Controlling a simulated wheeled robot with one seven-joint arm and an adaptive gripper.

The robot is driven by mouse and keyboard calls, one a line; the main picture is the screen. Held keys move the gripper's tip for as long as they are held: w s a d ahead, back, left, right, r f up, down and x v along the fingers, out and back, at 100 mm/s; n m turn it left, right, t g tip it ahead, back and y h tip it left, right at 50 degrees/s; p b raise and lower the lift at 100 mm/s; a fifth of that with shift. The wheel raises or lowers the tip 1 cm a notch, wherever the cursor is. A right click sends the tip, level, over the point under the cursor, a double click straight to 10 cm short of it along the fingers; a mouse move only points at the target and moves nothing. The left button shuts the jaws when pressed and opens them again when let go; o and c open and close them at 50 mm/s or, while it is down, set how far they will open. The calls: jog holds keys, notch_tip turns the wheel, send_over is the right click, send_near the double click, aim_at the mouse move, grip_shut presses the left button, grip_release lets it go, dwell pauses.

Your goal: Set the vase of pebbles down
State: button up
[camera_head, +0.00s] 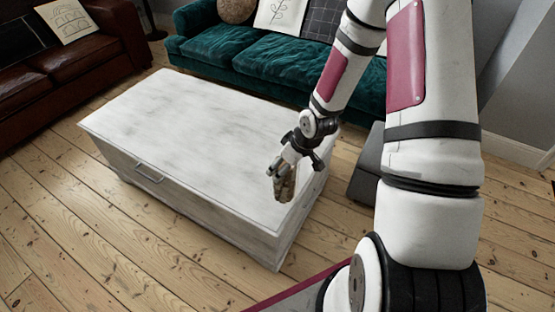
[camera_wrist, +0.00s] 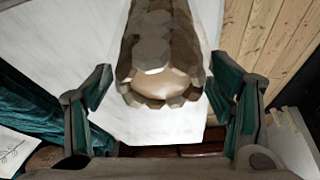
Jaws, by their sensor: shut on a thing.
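The vase of pebbles (camera_head: 285,188) is a small brownish, stony-looking vessel at the right end of the white chest-like table (camera_head: 190,135). My gripper (camera_head: 290,166) is shut on it from above in the head view. In the wrist view the vase (camera_wrist: 160,55) fills the upper middle, between the two dark-green fingers of my gripper (camera_wrist: 176,78). The pale table top (camera_wrist: 60,35) lies behind it. The vase looks roughly upright in the head view. I cannot tell whether its base touches the table top or hangs just above it.
The table top is bare to the left of the vase. A teal sofa (camera_head: 225,52) with cushions stands behind the table, and a brown leather sofa (camera_head: 90,60) at the far left. A grey block-like seat (camera_head: 368,165) is right of the table. Floorboards (camera_head: 60,235) are clear in front.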

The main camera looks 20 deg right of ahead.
jog(key=w+a+f+b, duration=0.1)
jog(key=w+a+f, duration=0.1)
jog(key=w, duration=0.4)
jog(key=w+a+f+b, duration=0.1)
jog(key=w+a+f, duration=0.1)
jog(key=w+a, duration=0.2)
jog(key=shift+w+a+f, duration=0.2)
jog(key=shift+w+f, duration=0.1)
jog(key=shift+w, duration=1.1)
jog(key=shift+f, duration=0.1)
jog(key=o, duration=1.9)
jog(key=shift+s+f, duration=0.1)
jog(key=shift+s, duration=0.05)
jog(key=shift+o, duration=0.2)
